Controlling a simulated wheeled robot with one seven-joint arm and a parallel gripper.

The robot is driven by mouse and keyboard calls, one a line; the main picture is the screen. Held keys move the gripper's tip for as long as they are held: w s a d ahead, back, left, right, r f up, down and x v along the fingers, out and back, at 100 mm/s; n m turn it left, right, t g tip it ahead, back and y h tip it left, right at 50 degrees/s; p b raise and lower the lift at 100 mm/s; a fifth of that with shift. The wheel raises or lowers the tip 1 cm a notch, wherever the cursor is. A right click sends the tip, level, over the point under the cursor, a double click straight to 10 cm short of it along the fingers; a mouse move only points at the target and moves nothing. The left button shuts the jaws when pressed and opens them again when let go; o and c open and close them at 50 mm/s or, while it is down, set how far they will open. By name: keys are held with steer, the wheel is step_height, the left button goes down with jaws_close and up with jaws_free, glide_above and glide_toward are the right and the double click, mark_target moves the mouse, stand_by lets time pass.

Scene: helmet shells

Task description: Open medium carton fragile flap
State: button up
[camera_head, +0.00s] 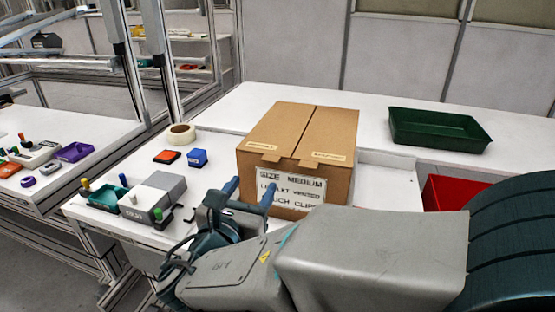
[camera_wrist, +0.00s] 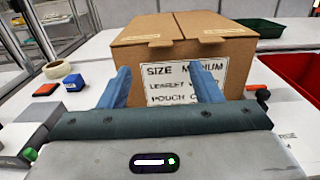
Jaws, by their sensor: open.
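A brown cardboard carton (camera_head: 297,150) stands on the white table, with a white "SIZE MEDIUM" label (camera_head: 289,189) on its front. Its two top flaps lie shut, meeting at a seam. The left flap (camera_head: 281,125) and right flap (camera_head: 334,135) each carry a small label and a tab over the front edge; the small labels are too small to read. My gripper (camera_head: 250,192) is open and empty in front of the carton's front face. In the wrist view, its two blue fingers (camera_wrist: 160,72) stand apart, before the label, below the flap tabs.
A grey device (camera_head: 152,198), a blue block (camera_head: 197,157), an orange-and-black block (camera_head: 167,156) and a tape roll (camera_head: 181,134) lie left of the carton. A green tray (camera_head: 438,142) and a red bin (camera_head: 447,192) are to the right. The tabletop behind is clear.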

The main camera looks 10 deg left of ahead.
mark_target(269, 161)
steer(key=w, duration=0.9)
steer(key=shift+w+d, duration=0.2)
steer(key=shift+d, duration=0.2)
jaws_close()
steer(key=shift+r, duration=0.15)
